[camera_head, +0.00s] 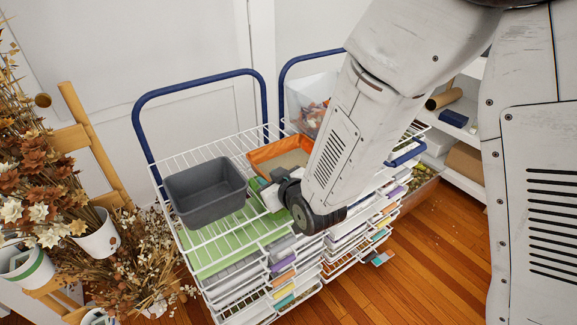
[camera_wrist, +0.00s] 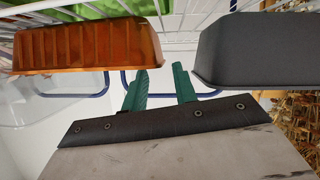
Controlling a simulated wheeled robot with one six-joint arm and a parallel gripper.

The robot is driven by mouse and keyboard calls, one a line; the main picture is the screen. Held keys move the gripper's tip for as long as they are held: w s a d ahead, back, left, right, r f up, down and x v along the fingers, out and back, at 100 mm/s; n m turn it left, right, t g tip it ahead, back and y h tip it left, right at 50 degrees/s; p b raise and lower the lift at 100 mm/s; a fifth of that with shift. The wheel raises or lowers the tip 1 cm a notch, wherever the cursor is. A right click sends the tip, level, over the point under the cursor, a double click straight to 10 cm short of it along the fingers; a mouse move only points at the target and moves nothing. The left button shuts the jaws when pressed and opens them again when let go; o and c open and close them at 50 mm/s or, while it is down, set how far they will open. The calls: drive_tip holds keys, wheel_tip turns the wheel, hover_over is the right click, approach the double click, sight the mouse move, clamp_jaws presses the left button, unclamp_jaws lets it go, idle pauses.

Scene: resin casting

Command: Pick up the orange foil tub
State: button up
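The orange foil tub (camera_head: 281,156) stands on the top of the white wire rack, behind and to the left of my arm, which hides part of it. It is open-topped with a pale inside. In the wrist view the orange foil tub (camera_wrist: 88,46) shows its ribbed side at upper left. My gripper (camera_wrist: 160,70) has two teal fingers spread apart with nothing between them. The left fingertip is close to the tub's near right corner in that picture; I cannot tell whether they touch.
A dark grey tub (camera_head: 205,192) stands on the rack to the left of the orange one; it also shows at the right in the wrist view (camera_wrist: 256,48). A clear bin (camera_head: 308,100) is behind. Blue rails (camera_head: 200,78) rise behind the wire rack (camera_head: 228,262). Dried flowers (camera_head: 35,185) stand at left.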

drive_tip(key=x, duration=0.3)
drive_tip(key=shift+w+a+f, duration=0.15)
drive_tip(key=shift+w+f, duration=0.1)
drive_tip(key=shift+w, duration=0.05)
clamp_jaws()
drive_tip(key=shift+r, duration=0.15)
